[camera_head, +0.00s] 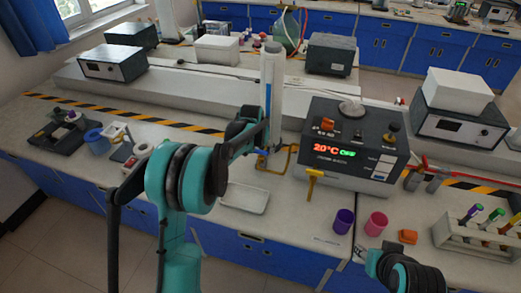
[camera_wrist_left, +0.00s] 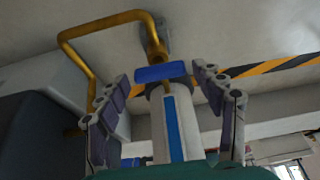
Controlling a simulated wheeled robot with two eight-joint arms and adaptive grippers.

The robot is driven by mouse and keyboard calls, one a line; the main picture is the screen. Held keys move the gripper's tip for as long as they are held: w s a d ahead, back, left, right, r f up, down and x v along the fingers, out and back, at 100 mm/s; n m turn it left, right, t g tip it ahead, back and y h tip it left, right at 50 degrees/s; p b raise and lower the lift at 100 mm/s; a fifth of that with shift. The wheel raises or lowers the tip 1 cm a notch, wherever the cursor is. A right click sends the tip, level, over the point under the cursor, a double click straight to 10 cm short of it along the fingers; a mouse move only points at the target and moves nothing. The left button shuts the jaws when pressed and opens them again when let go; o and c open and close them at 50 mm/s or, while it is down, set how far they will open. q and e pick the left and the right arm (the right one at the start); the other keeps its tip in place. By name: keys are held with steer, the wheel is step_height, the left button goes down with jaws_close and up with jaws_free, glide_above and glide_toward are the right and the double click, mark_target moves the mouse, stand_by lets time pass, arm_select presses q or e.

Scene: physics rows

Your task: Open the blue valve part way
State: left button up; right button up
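The blue valve handle (camera_wrist_left: 161,72) shows in the left wrist view as a short flat bar at the end of a bent yellow pipe (camera_wrist_left: 100,28). In the head view it is a small blue spot (camera_head: 262,163) beside the foot of a white column, partly hidden by my arm. My left gripper (camera_wrist_left: 161,78) is open, with one dark finger on each side of the handle. Gaps show between the fingers and the handle. In the head view my left gripper (camera_head: 262,140) is by the column, mostly hidden. Part of my right arm shows at the lower right; its fingers are unclear.
The white column (camera_head: 272,75) with a blue stripe rises behind the valve. A yellow T-shaped handle (camera_head: 313,180) and a dark unit reading 20°C (camera_head: 355,145) stand to the right. A white tray (camera_head: 244,198), a purple cup (camera_head: 343,220) and a pink cup (camera_head: 376,223) are nearer.

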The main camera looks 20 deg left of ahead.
arm_select(q)
steer(key=c, duration=0.7)
steer(key=shift+c, duration=0.2)
steer(key=shift+n, duration=0.4)
steer(key=n+y+p, duration=0.1)
steer(key=n, duration=0.2)
steer(key=shift+d+y, duration=0.15)
steer(key=shift+y, duration=0.15)
steer(key=n, duration=0.2)
steer(key=n+g+y+p, duration=0.1)
steer(key=n, duration=0.2)
steer(key=shift+w+d+y, duration=0.1)
steer(key=shift+y, duration=0.2)
steer(key=o, duration=1.2)
steer(key=shift+c, duration=0.2)
